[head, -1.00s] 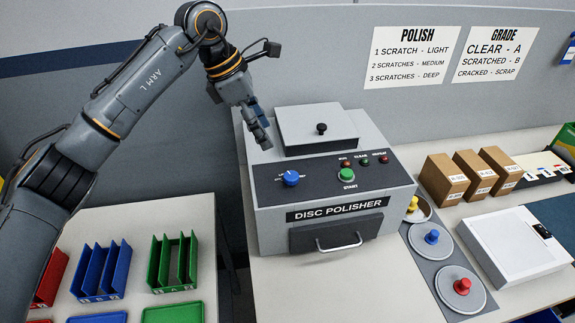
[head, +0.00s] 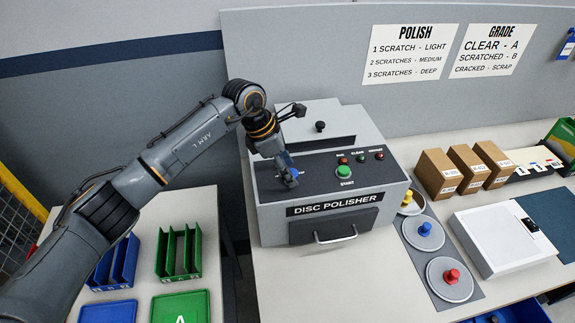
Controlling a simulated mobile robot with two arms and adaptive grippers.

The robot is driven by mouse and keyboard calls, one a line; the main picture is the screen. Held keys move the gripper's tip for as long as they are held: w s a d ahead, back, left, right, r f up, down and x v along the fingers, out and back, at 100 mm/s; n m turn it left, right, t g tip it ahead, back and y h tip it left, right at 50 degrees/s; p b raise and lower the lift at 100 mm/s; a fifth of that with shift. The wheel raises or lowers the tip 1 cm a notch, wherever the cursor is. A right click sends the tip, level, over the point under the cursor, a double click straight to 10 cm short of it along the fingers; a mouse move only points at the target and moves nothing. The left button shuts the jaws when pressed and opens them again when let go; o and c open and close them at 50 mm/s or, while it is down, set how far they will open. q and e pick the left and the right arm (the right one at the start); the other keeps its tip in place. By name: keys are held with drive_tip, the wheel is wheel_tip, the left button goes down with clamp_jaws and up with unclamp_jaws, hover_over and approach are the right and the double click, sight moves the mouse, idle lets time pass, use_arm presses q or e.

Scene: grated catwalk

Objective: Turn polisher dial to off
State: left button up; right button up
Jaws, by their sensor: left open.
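The grey disc polisher (head: 334,208) stands on the bench. Its dark sloped panel carries a green START button (head: 344,172) and small lamps (head: 361,157). My left gripper (head: 290,182) is over the left part of this panel, fingers pointing down, and is open. My right gripper is not in view.
The polisher's lid with a black knob (head: 320,126) is close behind my left gripper. Cardboard boxes (head: 438,174), knobbed discs (head: 450,279) and a white device (head: 500,238) are to the right. Blue and green racks (head: 179,252) stand at lower left.

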use_arm(q)
drive_tip(key=c, duration=1.1)
drive_tip(key=shift+f+n+t+b, duration=0.15)
drive_tip(key=shift+n+t+b, duration=0.15)
drive_tip(key=shift+n+b, duration=0.5)
drive_tip(key=shift+c, duration=0.2)
drive_tip(key=n+b, duration=0.2)
drive_tip(key=b, duration=0.1)
drive_tip(key=n+t+b, duration=0.1)
drive_tip(key=n+b, duration=0.1)
drive_tip(key=b, duration=0.1)
drive_tip(key=shift+s+d+t+y, duration=0.1)
drive_tip(key=shift+s+t+y, duration=0.1)
drive_tip(key=shift+t+y, duration=0.15)
drive_tip(key=shift+r+n+t+y+b, duration=0.25)
drive_tip(key=shift+n+y+b, duration=0.2)
drive_tip(key=shift+n+b, duration=0.85)
drive_tip(key=o, duration=1.1)
drive_tip(key=shift+s, duration=0.1)
drive_tip(key=shift+o, duration=0.2)
